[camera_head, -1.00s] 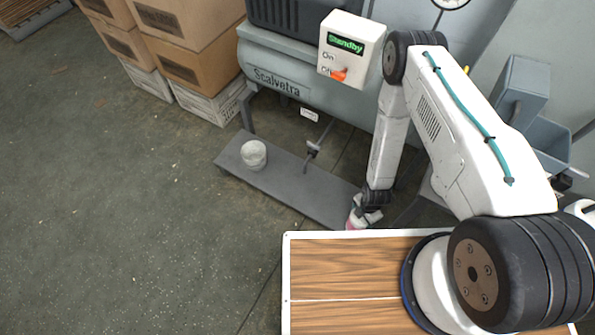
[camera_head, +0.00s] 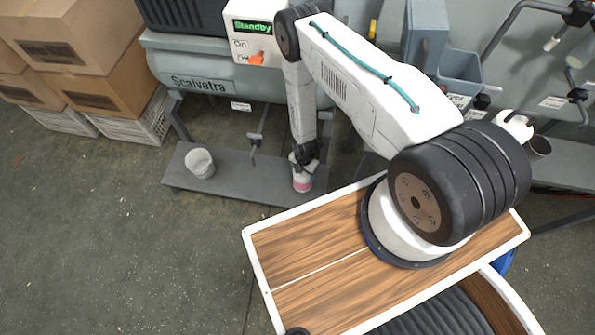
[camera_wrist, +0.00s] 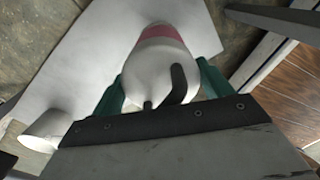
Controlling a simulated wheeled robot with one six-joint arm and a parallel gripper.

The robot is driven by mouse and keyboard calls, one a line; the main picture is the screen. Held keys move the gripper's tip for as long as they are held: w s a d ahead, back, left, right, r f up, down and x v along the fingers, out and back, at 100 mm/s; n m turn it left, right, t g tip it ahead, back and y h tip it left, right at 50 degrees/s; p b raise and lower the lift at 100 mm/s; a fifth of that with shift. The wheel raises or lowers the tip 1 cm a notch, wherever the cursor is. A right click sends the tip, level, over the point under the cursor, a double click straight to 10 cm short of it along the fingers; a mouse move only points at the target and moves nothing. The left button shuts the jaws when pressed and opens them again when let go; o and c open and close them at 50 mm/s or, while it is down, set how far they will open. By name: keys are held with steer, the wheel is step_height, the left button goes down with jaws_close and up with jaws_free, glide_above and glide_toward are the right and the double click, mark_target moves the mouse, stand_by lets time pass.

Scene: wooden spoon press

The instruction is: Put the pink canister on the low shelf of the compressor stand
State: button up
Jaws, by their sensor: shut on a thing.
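The pink canister (camera_head: 303,184) is white with a pink band, and it stands upright at or just above the right part of the low shelf (camera_head: 240,194). I cannot tell whether its base touches the shelf. My gripper (camera_head: 303,165) is shut on its upper part from above. In the wrist view the canister (camera_wrist: 160,60) sits between the green fingers of my gripper (camera_wrist: 158,92), with the grey shelf (camera_wrist: 100,50) behind it. The compressor stand carries the grey tank marked Scalvetra (camera_head: 190,88) above the shelf.
A pale grey cup-like container (camera_head: 200,163) stands on the shelf's left part. A thin valve pipe (camera_head: 254,145) hangs over the shelf's middle. Cardboard boxes (camera_head: 110,80) are stacked at the left. A control box (camera_head: 252,32) reads Standby. The floor at lower left is clear.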

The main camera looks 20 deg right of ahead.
steer(key=shift+w+a+f, duration=0.1)
steer(key=shift+w+a, duration=0.15)
steer(key=shift+w, duration=0.5)
steer(key=shift+w+a+f, duration=0.1)
steer(key=shift+w+f, duration=0.15)
steer(key=shift+f, duration=0.65)
steer(key=shift+w+f, duration=0.2)
steer(key=shift+f, duration=0.8)
steer(key=o, duration=1.8)
steer(key=shift+o, duration=0.2)
step_height(320, 180, up, 12)
steer(key=shift+r, duration=0.15)
